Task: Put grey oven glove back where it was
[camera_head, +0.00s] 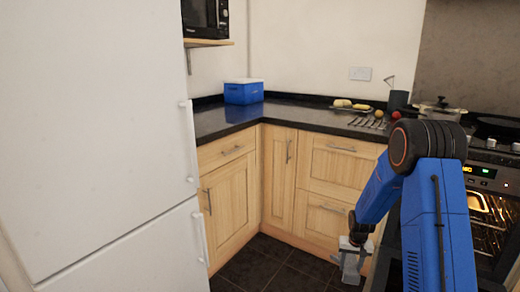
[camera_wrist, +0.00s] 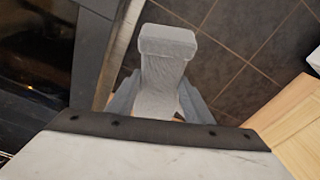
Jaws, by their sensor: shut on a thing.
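The grey oven glove (camera_wrist: 165,75) hangs between the fingers of my gripper (camera_wrist: 160,100) in the wrist view, with its thick cuff-like end pointing away over the dark floor. My gripper is shut on it. In the head view, my gripper (camera_head: 353,244) is low in front of the wooden cabinets, left of the oven, and the glove (camera_head: 350,268) shows as a small grey shape below it. Both are above the floor. The part of the glove nearest the wrist is hidden by my gripper body.
The lit oven (camera_head: 490,215) stands at the right, partly behind my arm. The dark worktop (camera_head: 300,114) holds a blue box (camera_head: 243,92), cutlery, food and a pot (camera_head: 438,109). A white fridge (camera_head: 95,140) fills the left. The tiled floor (camera_head: 265,268) ahead is clear.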

